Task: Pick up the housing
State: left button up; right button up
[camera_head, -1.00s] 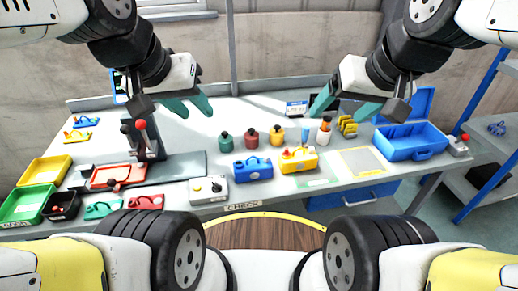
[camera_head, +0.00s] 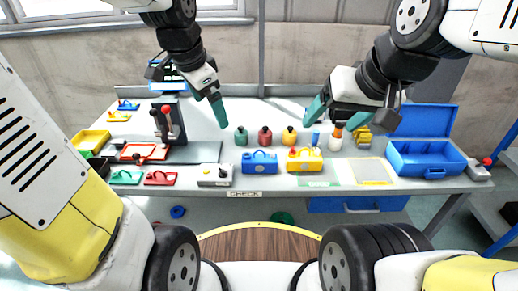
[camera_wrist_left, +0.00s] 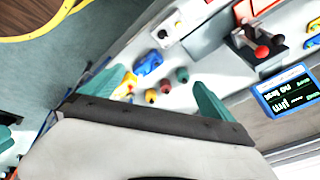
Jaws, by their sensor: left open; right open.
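Two block-like parts with handles stand side by side on the table, one blue (camera_head: 259,162) and one yellow (camera_head: 305,160); I cannot tell for sure which one is the housing. The left wrist view also shows the blue part (camera_wrist_left: 148,62) and the yellow part (camera_wrist_left: 126,86). My left gripper (camera_head: 218,110) is open and empty, above the back of the table and left of both parts. Its teal fingers stand wide apart in the left wrist view. My right gripper (camera_head: 337,114) is open and empty, above the table and to the right of the yellow part.
Green, red and orange bottle-like parts (camera_head: 265,137) stand behind the blue and yellow parts. A grey button box (camera_head: 214,175) is at the left, and a red-handled press (camera_head: 168,125) behind it. An open blue case (camera_head: 428,158) stands at the right.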

pick_arm(q)
jog(key=w+d+f+m+g+y, duration=0.15)
jog(key=w+d+f+m, duration=0.25)
jog(key=w+f+m, duration=0.6)
jog(key=m+g, duration=0.2)
jog(key=m, duration=0.4)
send_over(250, 160)
jog(key=w, duration=0.3)
jog(key=f, duration=1.2)
jog(key=shift+s+a+f, duration=0.25)
jog(key=shift+a, duration=0.15)
jog(key=f, duration=0.7)
jog(key=shift+s+d+f, duration=0.25)
jog(key=shift+f, duration=0.15)
grip_shut()
